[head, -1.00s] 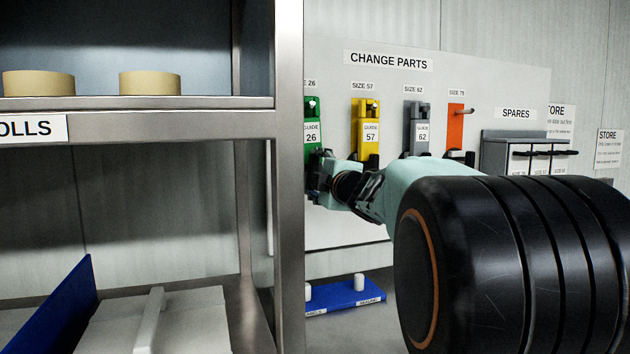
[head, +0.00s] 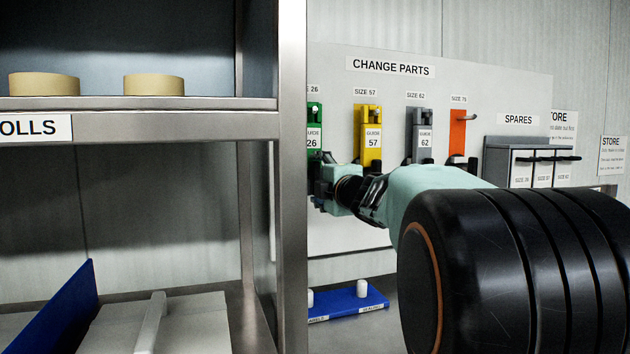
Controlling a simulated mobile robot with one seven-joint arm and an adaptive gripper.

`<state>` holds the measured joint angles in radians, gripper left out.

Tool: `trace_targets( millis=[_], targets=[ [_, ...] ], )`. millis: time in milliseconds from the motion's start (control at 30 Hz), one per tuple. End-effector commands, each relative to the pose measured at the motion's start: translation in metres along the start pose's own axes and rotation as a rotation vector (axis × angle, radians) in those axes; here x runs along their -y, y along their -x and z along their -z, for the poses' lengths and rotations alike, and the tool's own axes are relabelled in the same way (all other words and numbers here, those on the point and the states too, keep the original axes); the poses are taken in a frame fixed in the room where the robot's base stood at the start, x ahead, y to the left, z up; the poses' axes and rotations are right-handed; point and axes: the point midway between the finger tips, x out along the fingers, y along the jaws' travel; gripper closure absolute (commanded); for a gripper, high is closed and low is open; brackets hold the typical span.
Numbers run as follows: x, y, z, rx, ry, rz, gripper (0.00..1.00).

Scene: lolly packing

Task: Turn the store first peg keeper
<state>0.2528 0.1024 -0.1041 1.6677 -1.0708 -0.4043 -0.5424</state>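The change parts board (head: 510,100) carries a row of coloured stations. The green size 26 guide (head: 314,125) is at the left, cut off by a shelf post. The yellow size 57 guide (head: 373,139) and grey size 62 guide (head: 426,141) hang to its right. My gripper (head: 318,186) is at the lower end of the green guide, partly behind the post. Its fingertips are not clear, and contact cannot be told.
A steel shelf post (head: 291,200) stands close to my gripper's left. Shelves hold two tan rolls (head: 44,85). A blue tray (head: 340,311) with white pegs lies below the board. A grey spares rack (head: 497,160) is at the right.

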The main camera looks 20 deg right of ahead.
Motion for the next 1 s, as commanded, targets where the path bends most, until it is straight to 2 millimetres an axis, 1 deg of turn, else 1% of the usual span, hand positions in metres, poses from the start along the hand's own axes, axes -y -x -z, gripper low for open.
trace_targets(
  millis=[33, 67, 567, 667, 767, 1000],
  targets=[
    [0.0001, 0.0, -0.0001, 0.0, -0.001, 0.0, 0.25],
    [0.0, 0.0, -0.0001, 0.0, -0.001, 0.0, 0.22],
    [-0.0008, 0.0, 0.0, 0.0, -0.024, 0.0, 0.22],
    [-0.0019, 0.0, -0.0001, 0.0, -0.086, 0.0, 0.22],
    [-0.0031, 0.0001, -0.0003, 0.0, -0.194, 0.001, 0.22],
    [-0.0041, 0.0001, -0.0006, 0.001, -0.533, 0.001, 0.22]
  ],
)
